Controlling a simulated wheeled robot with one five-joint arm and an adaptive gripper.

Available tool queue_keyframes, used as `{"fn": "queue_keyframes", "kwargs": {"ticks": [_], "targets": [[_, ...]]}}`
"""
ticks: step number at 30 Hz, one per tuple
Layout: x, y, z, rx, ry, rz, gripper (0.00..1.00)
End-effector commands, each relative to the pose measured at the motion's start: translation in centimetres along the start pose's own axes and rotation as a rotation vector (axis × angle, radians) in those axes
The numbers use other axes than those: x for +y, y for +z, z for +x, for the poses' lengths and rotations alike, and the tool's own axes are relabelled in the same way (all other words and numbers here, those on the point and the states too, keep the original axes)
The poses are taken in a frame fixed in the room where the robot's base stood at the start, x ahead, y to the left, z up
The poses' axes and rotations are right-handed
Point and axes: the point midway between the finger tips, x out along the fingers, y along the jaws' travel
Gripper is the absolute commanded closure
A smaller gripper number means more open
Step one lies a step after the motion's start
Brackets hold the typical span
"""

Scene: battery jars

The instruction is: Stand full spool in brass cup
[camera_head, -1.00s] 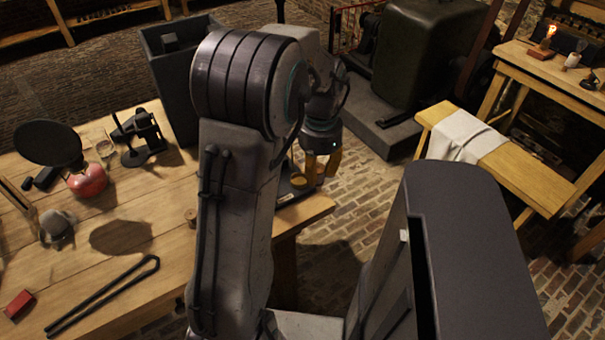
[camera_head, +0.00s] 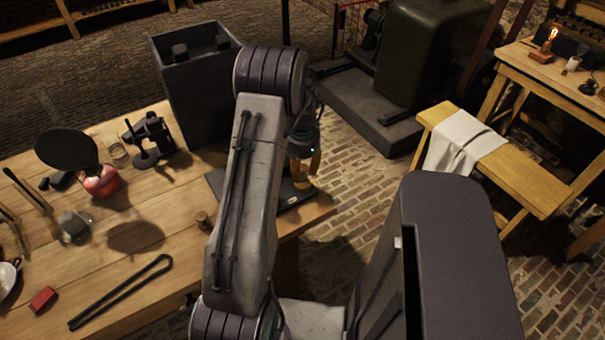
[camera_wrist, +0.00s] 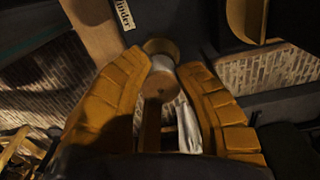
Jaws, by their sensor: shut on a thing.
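My gripper (camera_wrist: 160,100), with orange padded fingers, is shut on the spool (camera_wrist: 160,84) in the wrist view. The spool shows a brown end toward the camera and a pale band beyond it. A round brownish rim (camera_wrist: 159,47) lies just past the spool; I cannot tell whether it is the spool's far end or the brass cup. A larger tan round piece (camera_wrist: 250,22) is cut off at top right. In the head view my gripper (camera_head: 304,178) is over the dark base (camera_head: 285,203) at the table's right corner. My arm hides part of that base, and the spool is unclear there.
The wooden table (camera_head: 165,235) holds a small wooden piece (camera_head: 203,220), black tongs (camera_head: 120,293) and a red block (camera_head: 43,299). A tall dark bin (camera_head: 195,95) stands behind. A label (camera_wrist: 124,15) shows in the wrist view. Brick floor lies right of the table.

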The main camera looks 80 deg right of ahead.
Motion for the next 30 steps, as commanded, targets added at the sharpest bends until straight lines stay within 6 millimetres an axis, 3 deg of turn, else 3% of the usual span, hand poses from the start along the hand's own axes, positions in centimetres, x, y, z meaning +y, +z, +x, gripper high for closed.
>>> {"fn": "queue_keyframes", "kwargs": {"ticks": [9, 23, 24, 30], "targets": [[0.1, 0.0, 2.8, -0.001, 0.001, 0.0, 0.92], [0.1, 0.0, 3.4, 0.0, 0.0, 0.0, 0.92], [0.1, 0.0, 3.4, 0.0, 0.0, 0.0, 0.69], [0.1, 0.0, 3.3, 0.0, 0.0, 0.0, 0.51]]}}
